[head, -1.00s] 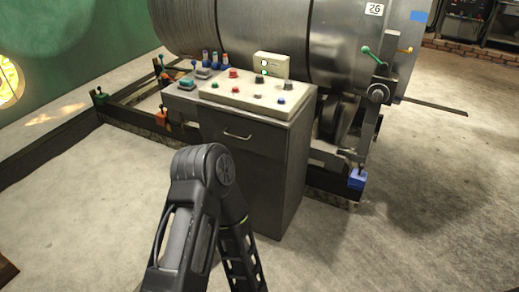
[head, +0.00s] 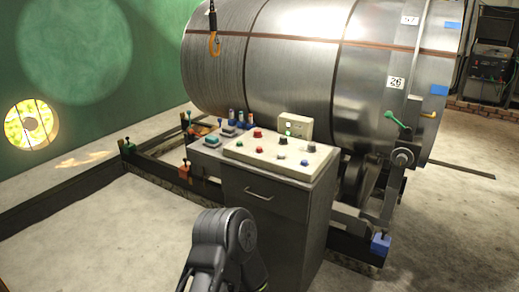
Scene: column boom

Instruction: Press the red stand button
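A grey control cabinet (head: 262,222) stands in the middle of the head view with a cream sloped panel (head: 240,149) on top. A large red button (head: 257,132) sits at the panel's back left. A smaller red button (head: 259,149) is nearer the front, and green, blue and dark knobs sit around them. I cannot tell from labels which red one is the stand button. A black link of my arm rises at the bottom centre, in front of the cabinet. Neither gripper is in view.
A big steel drum (head: 300,60) lies behind the cabinet on a dark frame (head: 70,200). A small box with a green light (head: 296,127) stands behind the panel. An orange hook (head: 214,42) hangs in front of the drum.

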